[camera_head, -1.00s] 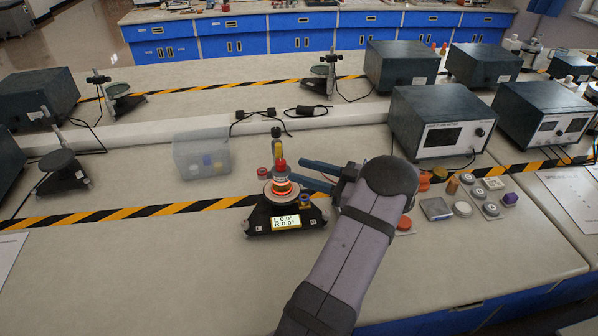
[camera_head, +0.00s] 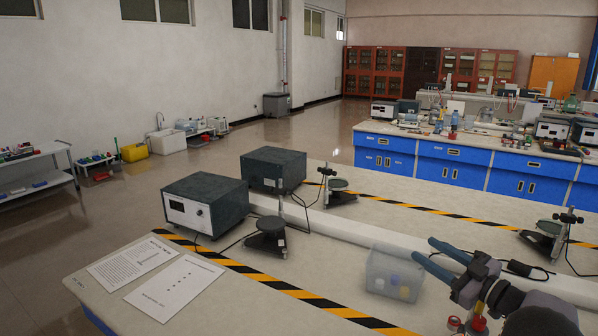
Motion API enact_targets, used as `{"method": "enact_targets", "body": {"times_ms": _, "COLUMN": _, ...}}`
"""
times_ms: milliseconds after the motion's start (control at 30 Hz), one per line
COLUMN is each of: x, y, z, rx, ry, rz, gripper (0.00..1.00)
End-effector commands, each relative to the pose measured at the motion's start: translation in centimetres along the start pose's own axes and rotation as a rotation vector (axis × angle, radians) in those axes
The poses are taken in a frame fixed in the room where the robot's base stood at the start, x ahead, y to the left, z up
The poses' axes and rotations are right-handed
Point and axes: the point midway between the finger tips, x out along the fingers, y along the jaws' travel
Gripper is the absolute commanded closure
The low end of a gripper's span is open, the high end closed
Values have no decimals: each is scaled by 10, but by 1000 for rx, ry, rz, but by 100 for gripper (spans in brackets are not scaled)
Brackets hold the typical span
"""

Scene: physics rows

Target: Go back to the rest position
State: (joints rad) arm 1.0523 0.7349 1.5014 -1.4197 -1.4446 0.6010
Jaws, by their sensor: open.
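My gripper (camera_head: 422,249) is in the lower right, with its two blue-grey fingers apart and pointing up and left. No object shows between the fingers. The fingertips appear just above and right of a clear plastic box (camera_head: 376,272) in the picture; I cannot tell the height between them. Small red and white pieces (camera_head: 455,323) show at the bottom edge, left of my wrist. The device with the lit display is out of view or hidden.
Two dark instrument boxes (camera_head: 205,204) (camera_head: 273,170) and black stands (camera_head: 268,235) (camera_head: 340,192) are on the bench. Paper sheets (camera_head: 155,275) lie at the front left. A striped tape line (camera_head: 270,282) runs along the bench. A blue-fronted bench (camera_head: 450,165) stands behind.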

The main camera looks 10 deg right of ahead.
Motion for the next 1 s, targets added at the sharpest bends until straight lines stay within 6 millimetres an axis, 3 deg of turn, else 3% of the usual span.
{"method": "enact_targets", "body": {"times_ms": 33, "x": 24, "y": 0, "z": -8, "rx": -8, "ry": -27, "rz": 44, "gripper": 58}}
{"method": "enact_targets", "body": {"times_ms": 200, "x": 72, "y": -2, "z": -11, "rx": 4, "ry": -165, "rz": 220, "gripper": 58}}
{"method": "enact_targets", "body": {"times_ms": 367, "x": 94, "y": -30, "z": 0, "rx": 58, "ry": -356, "rz": 348, "gripper": 58}}
{"method": "enact_targets", "body": {"times_ms": 467, "x": 93, "y": -62, "z": 13, "rx": 109, "ry": -500, "rz": 397, "gripper": 58}}
{"method": "enact_targets", "body": {"times_ms": 667, "x": 59, "y": -159, "z": 40, "rx": 226, "ry": -832, "rz": 407, "gripper": 58}}
{"method": "enact_targets", "body": {"times_ms": 800, "x": 13, "y": -243, "z": 54, "rx": 309, "ry": -1078, "rz": 346, "gripper": 58}}
{"method": "enact_targets", "body": {"times_ms": 1000, "x": -61, "y": -346, "z": 55, "rx": 397, "ry": -1369, "rz": 206, "gripper": 58}}
